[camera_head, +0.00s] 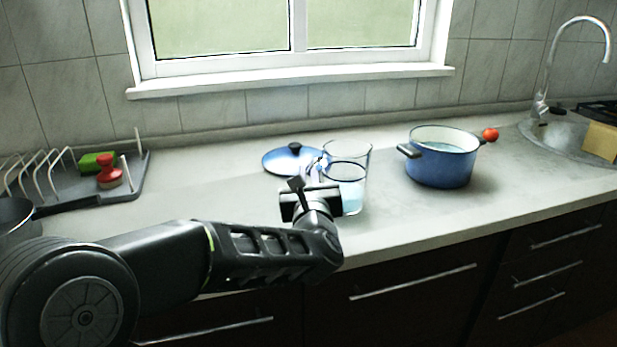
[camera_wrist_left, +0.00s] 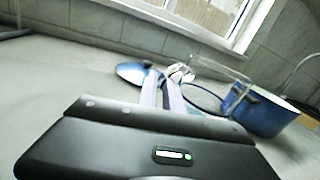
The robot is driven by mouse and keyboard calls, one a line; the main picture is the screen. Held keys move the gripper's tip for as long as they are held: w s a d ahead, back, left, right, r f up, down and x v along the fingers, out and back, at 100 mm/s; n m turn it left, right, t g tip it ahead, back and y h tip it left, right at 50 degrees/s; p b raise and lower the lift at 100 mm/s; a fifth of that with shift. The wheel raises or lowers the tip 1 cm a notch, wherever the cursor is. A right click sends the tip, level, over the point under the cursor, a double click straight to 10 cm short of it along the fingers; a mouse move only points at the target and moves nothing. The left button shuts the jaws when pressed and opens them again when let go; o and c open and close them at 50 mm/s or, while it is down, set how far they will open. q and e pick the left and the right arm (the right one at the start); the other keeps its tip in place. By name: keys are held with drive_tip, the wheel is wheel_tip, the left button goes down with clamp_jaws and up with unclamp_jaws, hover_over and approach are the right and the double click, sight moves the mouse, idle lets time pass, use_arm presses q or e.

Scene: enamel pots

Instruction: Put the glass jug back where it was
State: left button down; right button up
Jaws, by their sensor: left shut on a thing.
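The clear glass jug (camera_head: 353,188) stands upright at the middle of the counter, with pale bluish content in its lower part. It also shows in the left wrist view (camera_wrist_left: 229,72), beyond the fingers. My left gripper (camera_head: 312,174) is at the jug's left side, shut on it, apparently at the handle; the exact grip is partly hidden by the gripper. In the left wrist view the two fingers (camera_wrist_left: 168,92) point toward the jug. I cannot tell whether the jug's base touches the counter. My right gripper is not in view.
A blue enamel pot (camera_head: 443,166) with pale content stands right of the jug, a red ball-like thing (camera_head: 490,134) behind it. A blue lid (camera_head: 283,161) lies just behind my gripper. A dish rack (camera_head: 128,184) is at left, a sink (camera_head: 566,139) at right. The front counter right of the jug is clear.

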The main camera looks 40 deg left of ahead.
use_arm(q)
drive_tip(key=shift+r, duration=0.15)
drive_tip(key=c, duration=1.5)
unclamp_jaws()
drive_tip(key=shift+d, duration=0.1)
drive_tip(key=v, duration=0.9)
drive_tip(key=shift+s, duration=0.15)
drive_tip(key=shift+s+d+f+b, duration=0.3)
drive_tip(key=shift+s+d+b, duration=0.05)
drive_tip(key=shift+b, duration=0.8)
drive_tip(key=shift+s+d+r+b, duration=0.1)
drive_tip(key=shift+s+d+b, duration=0.4)
drive_tip(key=shift+b, duration=0.15)
drive_tip(key=shift+s+r, duration=0.15)
